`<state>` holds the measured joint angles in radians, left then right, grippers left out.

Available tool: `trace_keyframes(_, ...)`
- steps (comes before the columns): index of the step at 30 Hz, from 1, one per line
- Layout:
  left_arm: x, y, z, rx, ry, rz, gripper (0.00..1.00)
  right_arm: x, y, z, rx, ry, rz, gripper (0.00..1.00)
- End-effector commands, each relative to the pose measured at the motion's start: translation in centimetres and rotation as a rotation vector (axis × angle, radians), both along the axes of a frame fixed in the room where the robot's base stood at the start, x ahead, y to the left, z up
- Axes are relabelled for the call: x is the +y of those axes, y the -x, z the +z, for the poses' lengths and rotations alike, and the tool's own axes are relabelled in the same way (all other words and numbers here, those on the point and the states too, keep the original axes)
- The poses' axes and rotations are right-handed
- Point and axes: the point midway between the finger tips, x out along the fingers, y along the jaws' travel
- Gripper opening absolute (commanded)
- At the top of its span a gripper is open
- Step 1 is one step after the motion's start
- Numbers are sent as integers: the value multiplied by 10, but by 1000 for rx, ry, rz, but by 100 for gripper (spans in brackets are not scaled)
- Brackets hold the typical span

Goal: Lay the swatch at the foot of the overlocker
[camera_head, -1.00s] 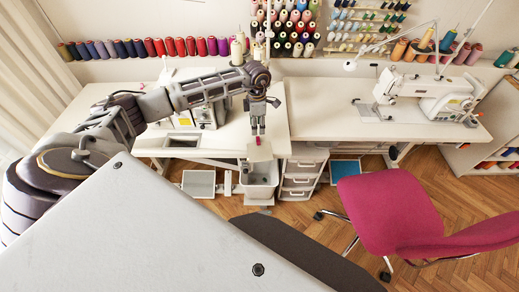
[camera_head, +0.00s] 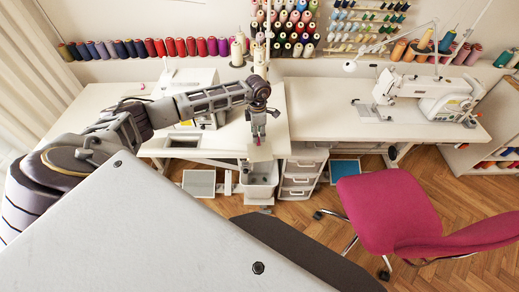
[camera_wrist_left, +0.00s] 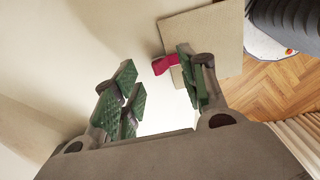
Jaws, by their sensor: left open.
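The swatch (camera_head: 260,153) is a pale beige square with a pink-red tab, at the front edge of the left table. In the left wrist view the swatch (camera_wrist_left: 215,32) reaches past the table edge above the floor, and its red tab (camera_wrist_left: 165,64) stands beside the right-hand finger. My left gripper (camera_head: 258,138) points down just over the tab. In the left wrist view my left gripper (camera_wrist_left: 160,88) is open, its green-padded fingers apart. The white machine (camera_head: 209,118) on the left table, likely the overlocker, is partly hidden behind my left arm. My right gripper is out of view.
A second white sewing machine (camera_head: 430,92) stands on the right table. A bin (camera_head: 259,182) and a drawer unit (camera_head: 300,177) stand below the tables. A pink chair (camera_head: 388,212) is at the right.

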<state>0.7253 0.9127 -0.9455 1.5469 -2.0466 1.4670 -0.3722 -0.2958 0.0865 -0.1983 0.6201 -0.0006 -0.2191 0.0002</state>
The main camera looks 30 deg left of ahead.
Motion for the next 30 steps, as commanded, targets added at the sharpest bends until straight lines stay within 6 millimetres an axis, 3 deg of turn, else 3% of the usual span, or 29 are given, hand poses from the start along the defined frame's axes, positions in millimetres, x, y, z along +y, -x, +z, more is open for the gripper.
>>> trace_keyframes(6,0,1,-19,2,-1,-1,42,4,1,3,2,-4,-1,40)
trace_keyframes(21,0,1,-21,1,0,-1,42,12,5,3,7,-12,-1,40)
trace_keyframes(30,0,1,-21,1,0,-1,8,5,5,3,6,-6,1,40)
